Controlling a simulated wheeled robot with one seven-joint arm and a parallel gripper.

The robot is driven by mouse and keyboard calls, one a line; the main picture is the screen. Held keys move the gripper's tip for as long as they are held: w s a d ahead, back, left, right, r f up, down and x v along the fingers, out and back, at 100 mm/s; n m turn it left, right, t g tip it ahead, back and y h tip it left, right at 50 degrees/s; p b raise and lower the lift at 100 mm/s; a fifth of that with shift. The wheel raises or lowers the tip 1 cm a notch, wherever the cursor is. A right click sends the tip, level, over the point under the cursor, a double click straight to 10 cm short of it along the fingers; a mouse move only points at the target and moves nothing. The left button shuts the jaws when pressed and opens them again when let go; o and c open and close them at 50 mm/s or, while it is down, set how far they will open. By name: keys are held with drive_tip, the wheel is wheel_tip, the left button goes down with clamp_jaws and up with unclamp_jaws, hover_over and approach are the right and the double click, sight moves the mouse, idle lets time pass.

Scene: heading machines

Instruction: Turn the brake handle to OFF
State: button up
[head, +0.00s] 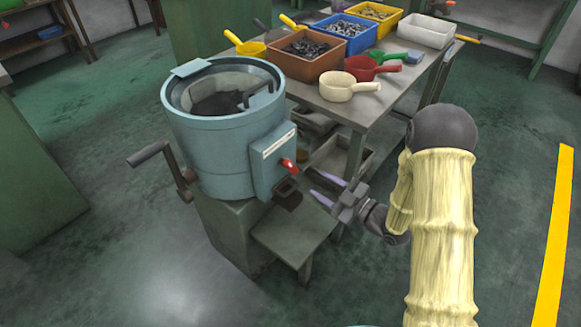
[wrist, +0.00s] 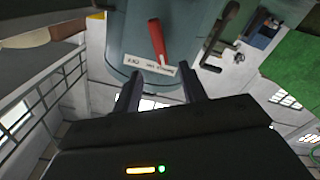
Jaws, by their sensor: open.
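The brake handle (head: 288,164) is a small red lever on the box (head: 265,175) at the side of the blue-grey drum machine (head: 215,145). In the wrist view the red handle (wrist: 157,42) sits upright in the picture, slightly tilted. Its lower end is close to a white label plate (wrist: 148,66), whose lettering appears upside down; the left-end marking looks like OFF. My gripper (head: 311,184) is open and empty, to the right of the handle and apart from it. In the wrist view my gripper (wrist: 162,84) has its two fingers spread below the plate.
A crank (head: 150,153) sticks out left of the drum. A green-grey step (head: 295,235) lies below the box. The table (head: 365,108) behind carries bins of small parts, including a brown bin (head: 306,65), and coloured scoops. Open floor lies to the left.

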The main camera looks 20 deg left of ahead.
sight(293, 168)
drive_tip(key=x, duration=1.1)
drive_tip(key=shift+w+a+b, duration=0.15)
drive_tip(key=shift+a+b, duration=0.25)
clamp_jaws()
